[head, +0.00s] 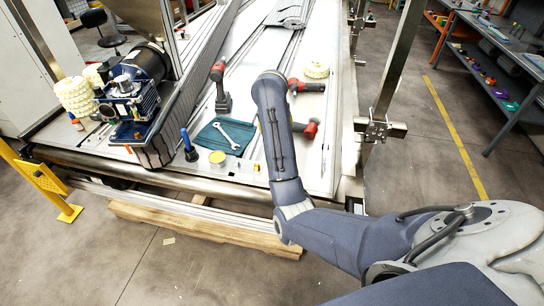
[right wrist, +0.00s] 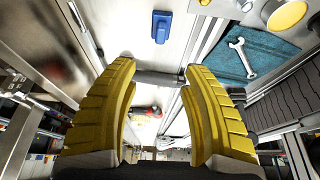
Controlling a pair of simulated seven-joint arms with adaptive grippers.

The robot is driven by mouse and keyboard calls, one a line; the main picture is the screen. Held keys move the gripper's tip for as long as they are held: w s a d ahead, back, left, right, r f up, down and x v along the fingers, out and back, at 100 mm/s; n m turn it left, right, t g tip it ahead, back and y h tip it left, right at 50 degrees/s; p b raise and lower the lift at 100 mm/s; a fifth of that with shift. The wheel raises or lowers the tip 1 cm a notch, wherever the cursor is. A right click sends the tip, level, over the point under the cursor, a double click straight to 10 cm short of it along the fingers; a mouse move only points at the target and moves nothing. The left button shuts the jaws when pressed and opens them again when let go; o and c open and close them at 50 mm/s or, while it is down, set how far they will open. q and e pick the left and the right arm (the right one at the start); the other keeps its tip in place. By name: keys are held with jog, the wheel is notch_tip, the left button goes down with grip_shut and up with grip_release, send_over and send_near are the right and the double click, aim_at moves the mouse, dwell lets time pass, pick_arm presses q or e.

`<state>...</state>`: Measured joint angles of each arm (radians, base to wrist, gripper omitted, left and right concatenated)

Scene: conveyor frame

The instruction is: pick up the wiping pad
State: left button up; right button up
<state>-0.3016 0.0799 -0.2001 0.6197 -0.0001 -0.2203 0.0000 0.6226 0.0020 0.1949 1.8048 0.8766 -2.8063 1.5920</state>
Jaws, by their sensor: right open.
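A small blue block with a raised top (right wrist: 161,26), likely the wiping pad, lies on the pale panel at the top of the right wrist view. I cannot pick it out in the head view, where my right arm covers part of the panel. My right gripper (right wrist: 160,70) is open, its two yellow ridged fingers spread with nothing held between them. The pad is beyond the fingertips and apart from them. In the head view my right gripper is hidden behind its arm. My left gripper is not in view.
A teal cloth (head: 207,139) with a wrench (head: 226,135) lies left of my arm, near a yellow-topped tin (head: 217,157) and a blue-handled tool (head: 188,146). Red power tools (head: 217,87) stand around. A motor (head: 130,95) is at left, an upright post (head: 397,60) at right.

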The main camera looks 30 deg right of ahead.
jog(key=shift+x, duration=8.7)
jog(key=shift+o, duration=0.3)
jog(key=shift+a, duration=0.1)
grip_shut()
